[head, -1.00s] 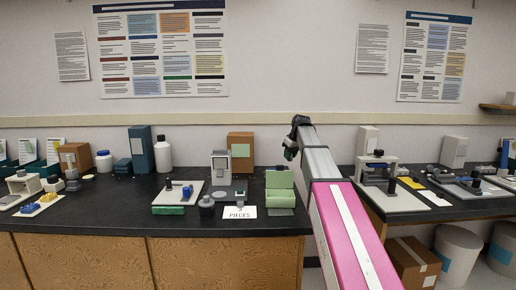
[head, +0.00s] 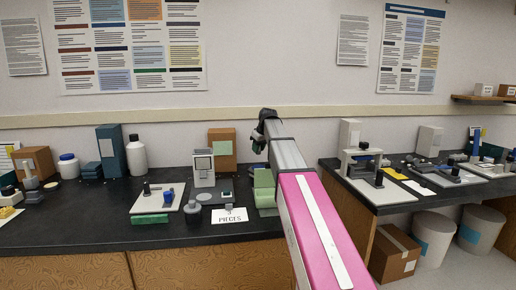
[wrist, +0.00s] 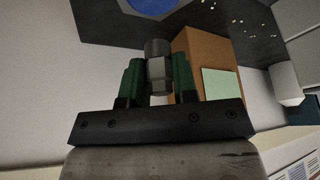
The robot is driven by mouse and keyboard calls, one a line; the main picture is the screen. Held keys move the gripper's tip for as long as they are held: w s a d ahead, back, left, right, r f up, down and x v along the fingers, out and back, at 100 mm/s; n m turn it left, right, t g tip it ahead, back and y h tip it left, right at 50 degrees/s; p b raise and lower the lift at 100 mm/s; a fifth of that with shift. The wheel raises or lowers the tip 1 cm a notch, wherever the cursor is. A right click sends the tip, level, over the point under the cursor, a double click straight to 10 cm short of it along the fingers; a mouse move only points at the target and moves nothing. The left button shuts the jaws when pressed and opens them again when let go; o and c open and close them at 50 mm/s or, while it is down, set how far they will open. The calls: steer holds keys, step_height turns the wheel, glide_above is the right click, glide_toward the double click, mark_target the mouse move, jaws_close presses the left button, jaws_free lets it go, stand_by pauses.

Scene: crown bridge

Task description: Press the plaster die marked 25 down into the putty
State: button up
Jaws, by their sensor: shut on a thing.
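The piece stands out past the fingertips. No number 25 can be read on it, so I cannot tell whether it is the marked die. In the head view my gripper (head: 259,137) is raised at the far end of my arm, above the right end of the left bench, and the piece is too small to make out there. I cannot pick out the putty for sure; a flat grey disc (head: 205,197) lies on the bench.
The black bench (head: 85,225) holds a white plate (head: 147,206), a "PIECES" card (head: 230,215), a green holder (head: 264,187) partly behind my arm, and a brown box (head: 221,150). A second bench (head: 385,195) stands right. The bench's left front is clear.

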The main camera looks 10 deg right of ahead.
mark_target(257, 166)
steer(key=shift+f, duration=2.85)
steer(key=shift+f, duration=0.45)
steer(key=o, duration=1)
